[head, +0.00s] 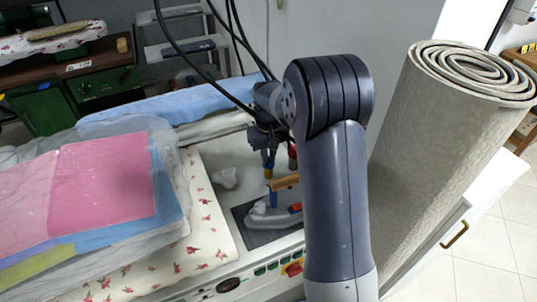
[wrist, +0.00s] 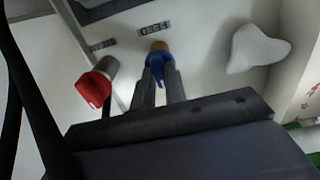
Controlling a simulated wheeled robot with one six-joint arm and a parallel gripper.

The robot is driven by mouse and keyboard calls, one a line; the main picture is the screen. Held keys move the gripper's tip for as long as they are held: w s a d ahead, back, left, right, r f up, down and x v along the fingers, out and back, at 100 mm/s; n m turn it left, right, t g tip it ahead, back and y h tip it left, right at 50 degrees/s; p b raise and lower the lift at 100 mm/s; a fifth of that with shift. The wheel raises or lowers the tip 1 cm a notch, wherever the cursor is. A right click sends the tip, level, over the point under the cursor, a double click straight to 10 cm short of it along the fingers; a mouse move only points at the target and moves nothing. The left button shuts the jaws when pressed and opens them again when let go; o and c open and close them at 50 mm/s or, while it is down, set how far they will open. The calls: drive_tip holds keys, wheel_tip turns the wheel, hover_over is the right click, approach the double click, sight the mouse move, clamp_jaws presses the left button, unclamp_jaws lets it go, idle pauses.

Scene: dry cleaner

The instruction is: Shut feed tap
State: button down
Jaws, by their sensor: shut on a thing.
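In the wrist view, a tap with a blue lever (wrist: 157,66) and a brass-coloured end stands on a pale surface. A small dark label (wrist: 154,29) beside it appears upside down and seems to read FEED. My gripper (wrist: 160,82) is shut on the blue lever, with one finger on each side of it. A second tap with a red lever (wrist: 93,89) stands to the left, clear of the fingers. In the head view, my gripper (head: 269,160) points down over the pale worktop, and its fingertips and the blue lever are hard to make out. The red lever (head: 292,154) shows just right of it.
An iron with a wooden handle (head: 286,182) rests on a dark mat (head: 262,237) just in front of my gripper. A crumpled white cloth (head: 225,178) lies to the left. Wrapped pink and blue fabric (head: 105,183) covers the left side. A tall grey roll (head: 440,150) stands right.

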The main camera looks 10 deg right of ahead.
sight(269, 158)
drive_tip(key=c, duration=1.4)
unclamp_jaws()
drive_tip(key=shift+c, duration=0.2)
wheel_tip(269, 158, up, 11)
drive_tip(key=shift+f, duration=0.15)
wheel_tip(269, 158, down, 11)
drive_tip(key=shift+r, duration=0.1)
